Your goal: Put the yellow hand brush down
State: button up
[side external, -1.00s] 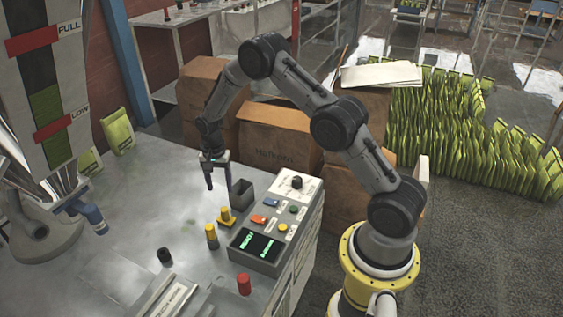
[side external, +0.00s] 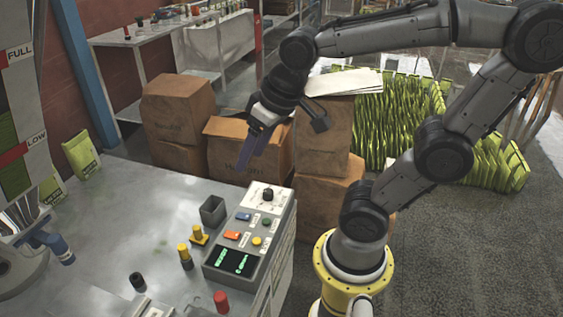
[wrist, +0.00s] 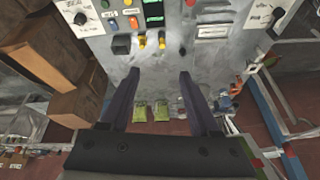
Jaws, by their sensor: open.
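My gripper (side external: 250,152) is open and raised in front of the cardboard boxes, beyond the bench's far edge in the side view. In the wrist view, its two purple fingers (wrist: 158,78) stand wide apart with nothing between them. On the metal bench (side external: 120,220) stand a small yellow piece with a flat yellow foot (side external: 199,236) and a yellow-topped grey post (side external: 186,258). Both are well apart from my gripper. The yellow pieces are too small for me to tell which, if either, is the hand brush.
A grey open-topped box (side external: 213,210) stands beside the control panel (side external: 243,240). A black cap (side external: 137,280) and a red knob (side external: 221,301) are nearer the front. Brown boxes (side external: 245,148) stand behind the bench. Green bags (side external: 83,155) lean at its far left.

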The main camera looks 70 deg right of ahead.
jog(key=s+n, duration=0.2)
jog(key=s, duration=0.4)
jog(key=shift+a+f+t, duration=0.35)
jog(key=shift+f+t, duration=0.05)
dwell(0.7)
jog(key=shift+o, duration=0.4)
